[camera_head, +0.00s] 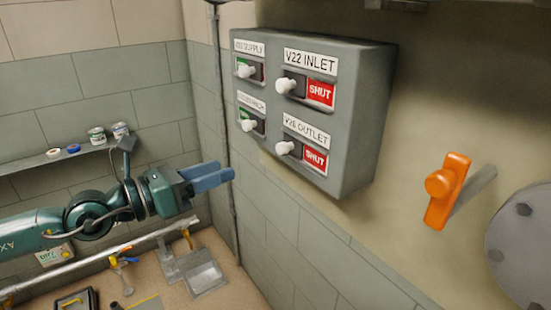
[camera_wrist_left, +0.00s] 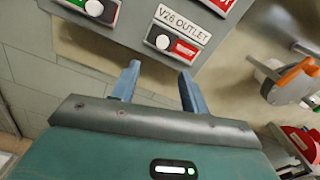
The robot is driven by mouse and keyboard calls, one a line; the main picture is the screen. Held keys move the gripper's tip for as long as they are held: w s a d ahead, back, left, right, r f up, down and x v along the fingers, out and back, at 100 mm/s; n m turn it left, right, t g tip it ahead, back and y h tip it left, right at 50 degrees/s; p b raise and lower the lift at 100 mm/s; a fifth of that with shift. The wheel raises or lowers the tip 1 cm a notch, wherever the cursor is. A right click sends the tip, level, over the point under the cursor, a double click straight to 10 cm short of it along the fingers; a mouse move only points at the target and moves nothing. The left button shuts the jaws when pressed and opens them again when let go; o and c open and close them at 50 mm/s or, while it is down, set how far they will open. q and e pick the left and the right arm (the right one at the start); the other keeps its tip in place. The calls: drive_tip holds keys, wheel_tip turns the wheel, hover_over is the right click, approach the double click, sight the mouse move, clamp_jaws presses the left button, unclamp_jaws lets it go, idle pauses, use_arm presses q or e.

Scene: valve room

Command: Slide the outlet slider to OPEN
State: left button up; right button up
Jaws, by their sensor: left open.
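The outlet slider is a white knob (camera_head: 284,148) under the label V26 OUTLET (camera_head: 306,130), at the lower right of the grey panel (camera_head: 355,120). A red SHUT plate (camera_head: 315,160) shows to the right of the knob. In the left wrist view the outlet knob (camera_wrist_left: 163,41) lies ahead of the fingers, with red (camera_wrist_left: 185,49) beside it. My left gripper (camera_head: 210,177) is open and empty, left of and below the panel, apart from the knob. Its two blue fingers also show in the left wrist view (camera_wrist_left: 158,88). My right gripper is not in view.
Other sliders sit on the panel: V22 INLET (camera_head: 286,86) above, reading SHUT, and two at left with green showing. An orange handle (camera_head: 446,190) and a round grey flange (camera_head: 522,245) are at right. A shelf (camera_head: 75,154) with small cans is at left.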

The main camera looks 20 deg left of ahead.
sight(279, 150)
use_arm(q)
drive_tip(key=shift+m, duration=0.3)
drive_tip(key=p+x, duration=0.2)
drive_tip(key=x, duration=0.1)
drive_tip(key=p+x, duration=0.2)
drive_tip(key=x, duration=0.2)
drive_tip(key=p+x, duration=0.2)
drive_tip(key=x, duration=0.2)
drive_tip(key=shift+d+r, duration=0.3)
drive_tip(key=shift+r, duration=0.05)
drive_tip(key=shift+x, duration=0.8)
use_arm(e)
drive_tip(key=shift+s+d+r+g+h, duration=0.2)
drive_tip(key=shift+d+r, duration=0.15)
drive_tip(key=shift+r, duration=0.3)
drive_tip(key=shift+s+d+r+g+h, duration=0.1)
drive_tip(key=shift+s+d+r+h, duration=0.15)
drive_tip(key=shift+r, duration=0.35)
use_arm(q)
drive_tip(key=shift+f, duration=0.15)
clamp_jaws()
